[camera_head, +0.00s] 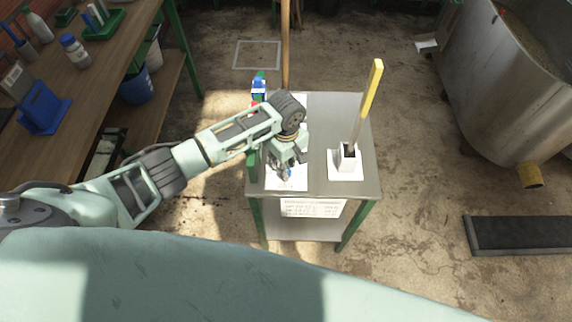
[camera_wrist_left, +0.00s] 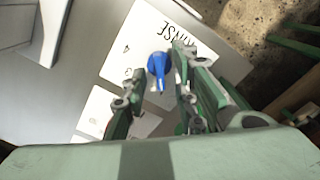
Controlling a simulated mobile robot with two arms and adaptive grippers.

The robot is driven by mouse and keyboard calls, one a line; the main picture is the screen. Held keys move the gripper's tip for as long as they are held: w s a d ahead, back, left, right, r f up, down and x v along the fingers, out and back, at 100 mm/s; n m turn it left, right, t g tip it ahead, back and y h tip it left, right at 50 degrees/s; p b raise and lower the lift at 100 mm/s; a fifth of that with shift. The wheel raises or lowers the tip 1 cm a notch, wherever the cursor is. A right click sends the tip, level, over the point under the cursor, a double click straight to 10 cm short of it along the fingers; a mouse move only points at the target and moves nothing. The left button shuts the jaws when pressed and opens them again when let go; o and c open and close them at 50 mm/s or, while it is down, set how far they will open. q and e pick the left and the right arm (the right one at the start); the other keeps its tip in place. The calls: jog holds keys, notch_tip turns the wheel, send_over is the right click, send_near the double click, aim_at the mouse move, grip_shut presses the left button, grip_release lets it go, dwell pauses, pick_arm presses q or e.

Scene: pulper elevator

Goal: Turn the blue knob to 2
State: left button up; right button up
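The blue knob (camera_wrist_left: 158,66) sits on a white label plate (camera_wrist_left: 150,30) with upside-down lettering that seems to read "RINSE" and a "4" at its left. The knob's narrow end points down in the left wrist view. My left gripper (camera_wrist_left: 157,82) is open, with one finger on each side of the knob's line; I cannot tell whether either finger touches it. In the head view my left gripper (camera_head: 287,164) is over the front left of the metal table, and the knob (camera_head: 287,175) shows only partly beneath it. The "2" mark cannot be made out. My right gripper is not in view.
The metal table (camera_head: 362,184) also carries a white lever box (camera_head: 346,166) with an upright yellow handle (camera_head: 369,90). A wooden pole (camera_head: 285,50) stands behind. A workbench (camera_head: 95,85) is at left, a steel tank (camera_head: 500,80) at right. Floor between is mostly clear.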

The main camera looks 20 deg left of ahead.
pick_arm(q)
jog(key=shift+f, duration=0.7)
grip_shut()
